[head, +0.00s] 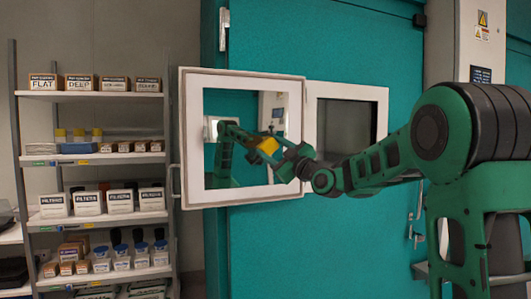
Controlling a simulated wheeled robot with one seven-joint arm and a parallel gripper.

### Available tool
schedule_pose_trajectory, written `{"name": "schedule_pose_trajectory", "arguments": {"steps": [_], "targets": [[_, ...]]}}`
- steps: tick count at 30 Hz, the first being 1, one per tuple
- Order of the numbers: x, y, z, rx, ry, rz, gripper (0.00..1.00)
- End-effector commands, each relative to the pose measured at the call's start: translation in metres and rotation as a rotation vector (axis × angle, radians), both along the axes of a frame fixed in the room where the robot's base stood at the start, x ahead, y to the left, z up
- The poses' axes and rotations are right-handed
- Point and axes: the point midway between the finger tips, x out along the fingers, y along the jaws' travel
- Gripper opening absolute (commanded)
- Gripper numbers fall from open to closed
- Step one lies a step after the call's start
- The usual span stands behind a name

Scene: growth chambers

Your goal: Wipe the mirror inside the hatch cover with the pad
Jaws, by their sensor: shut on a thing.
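The hatch cover (189,140) stands swung open to the left, its white frame around a mirror (256,185). The mirror reflects my green arm and part of the teal wall. My gripper (278,150) is in front of the mirror's right half, shut on a yellow pad (267,146). The pad is tilted and faces the glass. I cannot tell whether it touches the mirror or is a little apart from it. The gripper's fingertips are small and partly hidden by the pad.
The hatch opening (382,120), with a dark pane, is right of the cover in the teal chamber wall (270,260). A metal shelf rack (95,160) of boxes and bottles stands close at the left. A door handle (416,235) is at the right.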

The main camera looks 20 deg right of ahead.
Motion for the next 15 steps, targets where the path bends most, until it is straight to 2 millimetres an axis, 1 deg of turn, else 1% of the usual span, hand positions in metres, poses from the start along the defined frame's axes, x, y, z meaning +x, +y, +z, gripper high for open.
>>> {"name": "schedule_pose_trajectory", "arguments": {"steps": [5,15], "targets": [[0.001,-0.008,-0.001,-0.001,0.0,-0.006,0.28],[0.001,-0.034,-0.001,-0.002,0.001,-0.006,0.28]]}}
